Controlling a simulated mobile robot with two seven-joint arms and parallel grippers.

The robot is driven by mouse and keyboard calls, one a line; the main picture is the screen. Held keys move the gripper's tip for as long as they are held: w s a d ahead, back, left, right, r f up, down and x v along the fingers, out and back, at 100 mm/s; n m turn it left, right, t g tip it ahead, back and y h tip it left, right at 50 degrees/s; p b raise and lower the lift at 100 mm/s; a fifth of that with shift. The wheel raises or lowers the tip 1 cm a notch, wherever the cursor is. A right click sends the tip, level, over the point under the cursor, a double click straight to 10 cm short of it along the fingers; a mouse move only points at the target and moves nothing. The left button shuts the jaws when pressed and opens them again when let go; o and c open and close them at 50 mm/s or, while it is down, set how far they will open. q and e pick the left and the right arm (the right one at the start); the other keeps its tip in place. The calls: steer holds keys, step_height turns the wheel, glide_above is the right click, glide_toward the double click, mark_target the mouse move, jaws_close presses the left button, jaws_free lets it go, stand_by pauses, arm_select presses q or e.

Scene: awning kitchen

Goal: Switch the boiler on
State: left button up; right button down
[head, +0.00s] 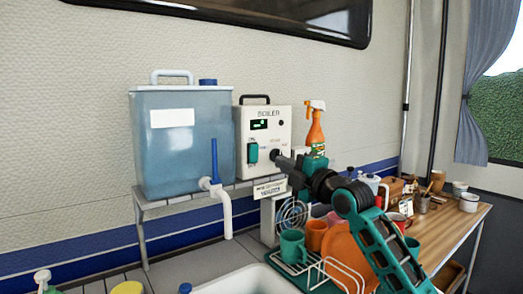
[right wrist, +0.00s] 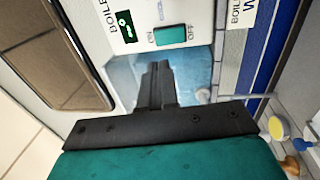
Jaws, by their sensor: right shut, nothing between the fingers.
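The boiler (head: 283,125) is a white box with a black top handle, standing on a shelf against the wall. Its front has a dark display (head: 259,125) with a small green mark and a green rocker switch (head: 252,153) at the lower left. In the right wrist view the switch (right wrist: 170,35) lies between the words ON and OFF; I cannot tell which side is pressed. My right gripper (head: 277,155) is shut and empty, in front of the boiler's lower front, right of the switch. Its fingertips (right wrist: 157,68) show just short of the switch, apparently not touching. My left gripper is not in view.
A blue-tinted water tank (head: 182,150) with a tap stands left of the boiler. An orange spray bottle (head: 315,132) stands at its right. Below are a dish rack (head: 335,272) with cups and a sink (head: 235,282). A wooden table (head: 462,225) holds mugs at right.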

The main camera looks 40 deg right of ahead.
mark_target(254, 147)
steer(key=w, duration=0.3)
steer(key=w+r+p, duration=0.1)
steer(key=w, duration=0.2)
steer(key=w+d, duration=0.1)
steer(key=w, duration=0.2)
steer(key=shift+w+r+p, duration=0.2)
steer(key=shift+w+p, duration=0.05)
steer(key=shift+p, duration=0.1)
steer(key=shift+w, duration=0.1)
steer(key=shift+w+r, duration=0.1)
steer(key=shift+w, duration=0.05)
